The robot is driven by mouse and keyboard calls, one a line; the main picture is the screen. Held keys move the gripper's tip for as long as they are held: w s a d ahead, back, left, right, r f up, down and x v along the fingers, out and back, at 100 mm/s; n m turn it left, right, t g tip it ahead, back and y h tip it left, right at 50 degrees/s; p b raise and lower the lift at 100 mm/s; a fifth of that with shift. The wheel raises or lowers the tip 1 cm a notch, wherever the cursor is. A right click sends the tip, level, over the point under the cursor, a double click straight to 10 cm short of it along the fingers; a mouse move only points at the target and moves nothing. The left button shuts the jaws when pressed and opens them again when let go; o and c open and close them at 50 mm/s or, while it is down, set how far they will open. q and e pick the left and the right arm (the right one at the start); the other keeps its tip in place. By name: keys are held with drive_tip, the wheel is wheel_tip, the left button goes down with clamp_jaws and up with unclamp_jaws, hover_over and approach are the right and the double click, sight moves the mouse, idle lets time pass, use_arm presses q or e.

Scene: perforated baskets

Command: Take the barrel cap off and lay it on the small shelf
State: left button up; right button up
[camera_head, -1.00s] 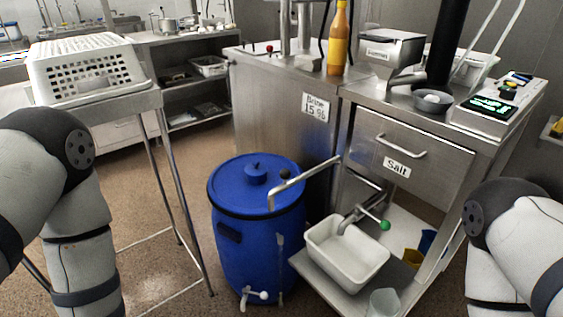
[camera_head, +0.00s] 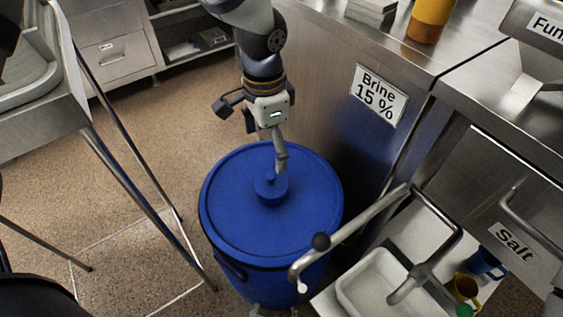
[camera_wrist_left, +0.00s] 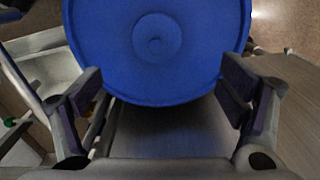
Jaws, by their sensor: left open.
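The blue barrel (camera_head: 235,272) stands on the floor with its round blue cap (camera_head: 232,215) on top. A small raised knob (camera_head: 270,186) sits at the cap's middle. My left gripper (camera_head: 281,160) reaches down from above, with its fingers close to the far side of the knob. In the left wrist view the cap (camera_wrist_left: 190,75) and knob (camera_wrist_left: 157,37) show beyond two widely parted fingers, with nothing between them. Whether a finger touches the cap is unclear. A low steel shelf (camera_head: 327,303) shows beside the barrel at the lower right. My right gripper is out of view.
A bent metal pipe (camera_head: 368,213) with a black ball reaches near the cap's right edge. A white tub (camera_head: 365,285) sits on the low shelf. The steel counter side (camera_head: 320,90) stands behind the barrel. A steel table (camera_head: 40,125) stands left, with open floor between.

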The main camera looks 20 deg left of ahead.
sight(269, 176)
use_arm(q)
drive_tip(key=f, duration=0.4)
drive_tip(key=f+b, duration=0.1)
drive_tip(key=f, duration=0.6)
drive_tip(key=shift+s+d+f, duration=0.1)
drive_tip(key=shift+s+f, duration=0.3)
drive_tip(key=c, duration=1.2)
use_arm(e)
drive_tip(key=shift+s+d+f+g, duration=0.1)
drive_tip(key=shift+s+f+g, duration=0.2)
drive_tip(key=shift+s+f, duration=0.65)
